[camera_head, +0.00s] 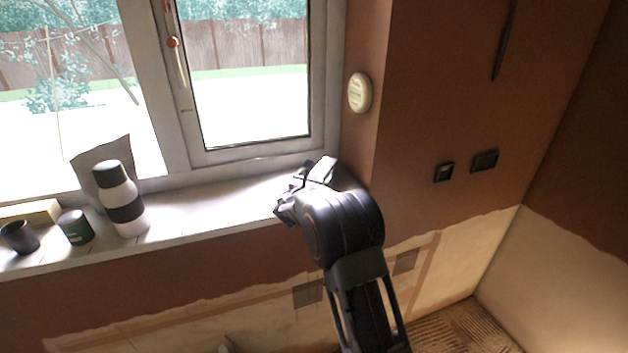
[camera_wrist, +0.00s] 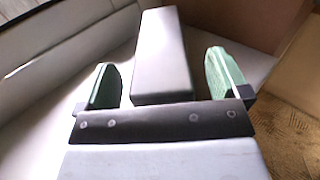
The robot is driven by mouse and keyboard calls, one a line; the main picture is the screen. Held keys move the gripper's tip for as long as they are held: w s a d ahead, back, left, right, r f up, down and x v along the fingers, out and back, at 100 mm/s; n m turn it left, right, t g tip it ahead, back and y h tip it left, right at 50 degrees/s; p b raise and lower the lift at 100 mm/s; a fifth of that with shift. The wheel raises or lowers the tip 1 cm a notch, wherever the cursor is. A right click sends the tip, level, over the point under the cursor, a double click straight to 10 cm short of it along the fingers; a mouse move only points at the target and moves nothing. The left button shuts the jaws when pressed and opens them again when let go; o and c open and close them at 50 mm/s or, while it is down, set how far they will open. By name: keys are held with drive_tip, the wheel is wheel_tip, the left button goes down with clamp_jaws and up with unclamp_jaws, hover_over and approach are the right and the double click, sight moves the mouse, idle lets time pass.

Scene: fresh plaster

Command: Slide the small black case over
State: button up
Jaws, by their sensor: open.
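The small case (camera_wrist: 163,55) lies on the windowsill in the wrist view, a long flat box that looks grey in the strong light, with a darker near end. My gripper (camera_wrist: 164,72) is open, with one green-padded finger on each side of the case's near part. A narrow gap shows on both sides, so the fingers do not appear to grip it. In the head view my gripper (camera_head: 300,182) is over the right end of the sill, and my arm hides much of that spot. I cannot clearly pick out the case there.
On the windowsill (camera_head: 205,212), a white bottle with a dark band (camera_head: 121,200), a green tin (camera_head: 75,228) and a dark cup (camera_head: 20,238) stand to the left. The sill between bottle and gripper is clear. The window frame and the brown wall bound the right end.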

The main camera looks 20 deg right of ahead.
drive_tip(key=c, duration=1.2)
drive_tip(key=shift+c, duration=0.2)
drive_tip(key=shift+s, duration=0.1)
drive_tip(key=shift+s+d+f+b, duration=0.1)
drive_tip(key=shift+s+f+b, duration=0.05)
drive_tip(key=shift+s+b, duration=0.2)
drive_tip(key=shift+s+d+b, duration=0.3)
drive_tip(key=shift+s+b, duration=0.15)
drive_tip(key=shift+s, duration=0.5)
drive_tip(key=shift+s+d+b, duration=0.25)
drive_tip(key=shift+s+b, duration=0.15)
drive_tip(key=shift+s, duration=0.5)
drive_tip(key=o, duration=1.2)
